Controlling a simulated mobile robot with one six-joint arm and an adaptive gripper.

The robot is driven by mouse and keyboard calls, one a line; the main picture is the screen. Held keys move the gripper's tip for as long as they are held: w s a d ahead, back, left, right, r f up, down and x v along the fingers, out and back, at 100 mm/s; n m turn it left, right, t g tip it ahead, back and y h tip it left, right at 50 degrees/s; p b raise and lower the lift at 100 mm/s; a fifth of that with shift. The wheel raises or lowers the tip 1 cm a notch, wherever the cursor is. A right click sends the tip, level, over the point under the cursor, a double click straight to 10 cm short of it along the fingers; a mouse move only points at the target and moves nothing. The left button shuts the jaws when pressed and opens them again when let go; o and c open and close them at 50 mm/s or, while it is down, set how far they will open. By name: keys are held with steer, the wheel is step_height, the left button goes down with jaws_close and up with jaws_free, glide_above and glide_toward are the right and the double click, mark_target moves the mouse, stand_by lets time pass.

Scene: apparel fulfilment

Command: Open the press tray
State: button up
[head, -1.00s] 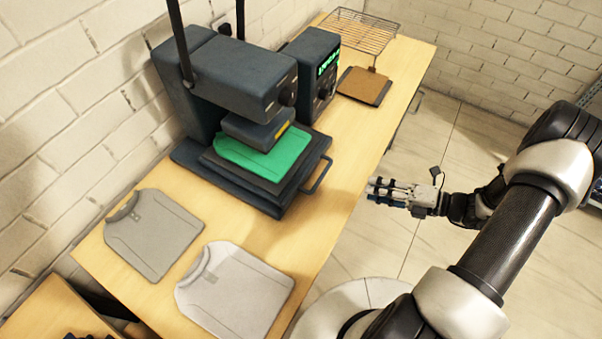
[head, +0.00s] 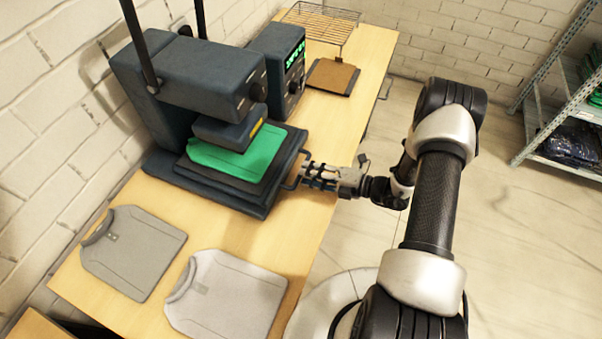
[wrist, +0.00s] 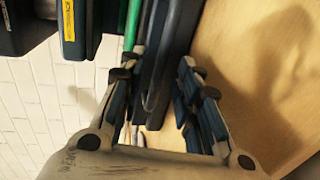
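The dark blue heat press (head: 190,85) stands on the wooden table. Its press tray (head: 225,195) is the low base plate, with a green garment (head: 238,155) on its pad under the press head. The tray's dark looped handle (head: 291,180) sticks out at the right side. My gripper (head: 309,174) is at this handle, pointing left toward the tray. In the wrist view my gripper (wrist: 162,66) has its fingers apart, with the handle (wrist: 152,92) showing between them. I cannot tell whether either finger touches it.
Two grey garments, a darker one (head: 133,250) and a lighter one (head: 226,297), lie flat on the near table (head: 185,215). A control box (head: 277,70), a brown pad (head: 332,75) and a wire rack (head: 320,22) are farther back. Shelving (head: 545,120) stands at the far right.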

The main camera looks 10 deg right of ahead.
steer(key=shift+x, duration=1.7)
steer(key=shift+c, duration=0.6)
jaws_close()
